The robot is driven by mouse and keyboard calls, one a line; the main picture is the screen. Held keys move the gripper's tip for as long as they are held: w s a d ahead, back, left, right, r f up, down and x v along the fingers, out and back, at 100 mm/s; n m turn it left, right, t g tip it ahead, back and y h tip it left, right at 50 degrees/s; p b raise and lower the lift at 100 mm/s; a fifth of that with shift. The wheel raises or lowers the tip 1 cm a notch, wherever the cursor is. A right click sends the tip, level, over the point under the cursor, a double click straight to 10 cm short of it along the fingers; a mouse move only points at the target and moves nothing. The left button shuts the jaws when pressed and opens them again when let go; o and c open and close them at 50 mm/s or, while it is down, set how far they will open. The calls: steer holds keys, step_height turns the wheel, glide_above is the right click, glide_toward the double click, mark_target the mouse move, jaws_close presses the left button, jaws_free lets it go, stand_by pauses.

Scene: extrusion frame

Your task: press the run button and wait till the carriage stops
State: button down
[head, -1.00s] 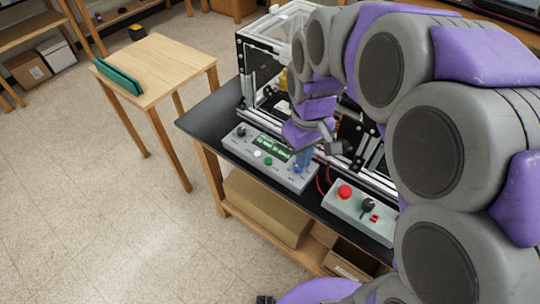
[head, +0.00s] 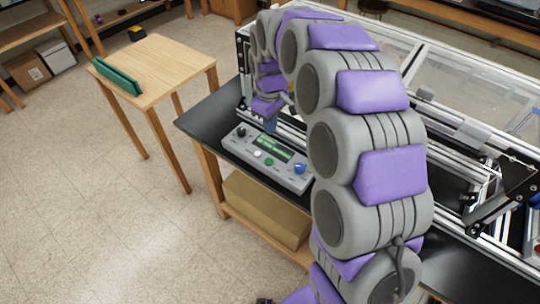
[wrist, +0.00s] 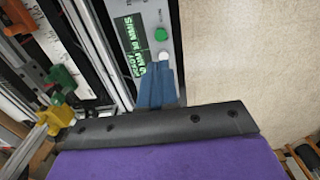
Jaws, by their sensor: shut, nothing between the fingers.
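The grey control panel (head: 240,147) lies on the black bench, with a green lit display (head: 274,148), a white button (head: 257,154), a green button (head: 268,162), a black knob and a blue knob (head: 299,169). I cannot read which button is run. My gripper (head: 270,128) is shut and empty above the panel's far edge. In the wrist view its blue fingers (wrist: 162,80) point at the white button (wrist: 164,56), their tips close to it; contact cannot be told. The green button (wrist: 161,34) shows clear beyond. I cannot clearly make out the carriage.
The extrusion frame with metal rails (head: 455,85) stands behind the panel, partly hidden by my arm. Yellow (wrist: 60,116) and green parts sit by the rails in the wrist view. A small wooden table (head: 165,65) stands left; the floor in front is clear.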

mark_target(270, 161)
step_height(270, 161, down, 14)
steer(key=b, duration=0.3)
steer(key=shift+b, duration=0.3)
